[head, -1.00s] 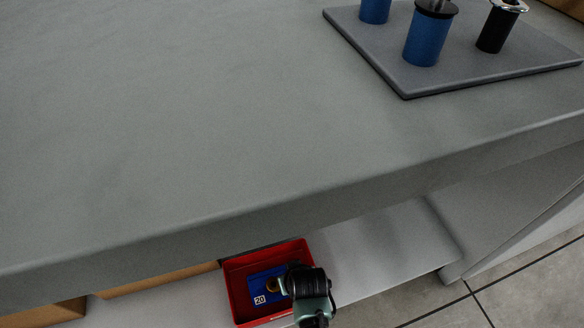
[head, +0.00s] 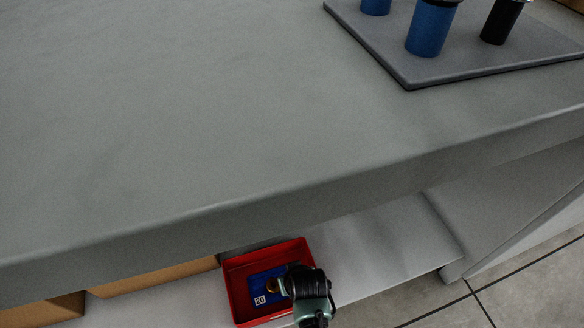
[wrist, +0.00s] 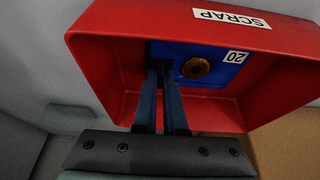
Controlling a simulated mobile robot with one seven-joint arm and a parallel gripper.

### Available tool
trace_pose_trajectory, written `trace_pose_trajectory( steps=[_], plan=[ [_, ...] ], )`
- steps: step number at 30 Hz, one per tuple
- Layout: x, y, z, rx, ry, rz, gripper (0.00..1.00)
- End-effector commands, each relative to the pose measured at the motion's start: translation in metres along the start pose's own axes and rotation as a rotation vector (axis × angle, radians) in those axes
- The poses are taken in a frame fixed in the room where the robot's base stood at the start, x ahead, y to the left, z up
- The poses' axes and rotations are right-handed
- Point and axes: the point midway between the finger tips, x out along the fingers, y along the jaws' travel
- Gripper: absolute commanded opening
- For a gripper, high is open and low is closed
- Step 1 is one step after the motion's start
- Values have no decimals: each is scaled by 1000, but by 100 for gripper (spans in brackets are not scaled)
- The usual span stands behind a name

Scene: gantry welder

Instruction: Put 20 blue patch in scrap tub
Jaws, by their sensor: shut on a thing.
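The red scrap tub (head: 237,295) stands on the lower shelf under the worktop, and its SCRAP label shows in the wrist view (wrist: 274,40). The blue patch (head: 256,284), marked 20, is within the tub's walls. In the wrist view the patch (wrist: 215,54) shows its 20 label and a round brass-coloured piece. My gripper (wrist: 163,68) reaches into the tub with its fingers close together, shut on the near edge of the patch. In the head view my wrist hides the tub's right part. I cannot tell whether the patch touches the tub floor.
The grey worktop (head: 200,130) overhangs the lower shelf (head: 385,245). Cardboard boxes (head: 155,277) stand left of the tub. The shelf right of the tub is clear. A dark mat (head: 480,65) with blue and black cylinders lies at the worktop's upper right.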

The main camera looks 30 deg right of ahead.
Motion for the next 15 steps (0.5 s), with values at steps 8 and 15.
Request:
trace_pose_trajectory(
  steps=[8, 15],
  plan=[
    [0, 0, 0, 0, 0, 0, 43],
    [0, 0, 0, 0, 0, 0, 43]
  ],
)
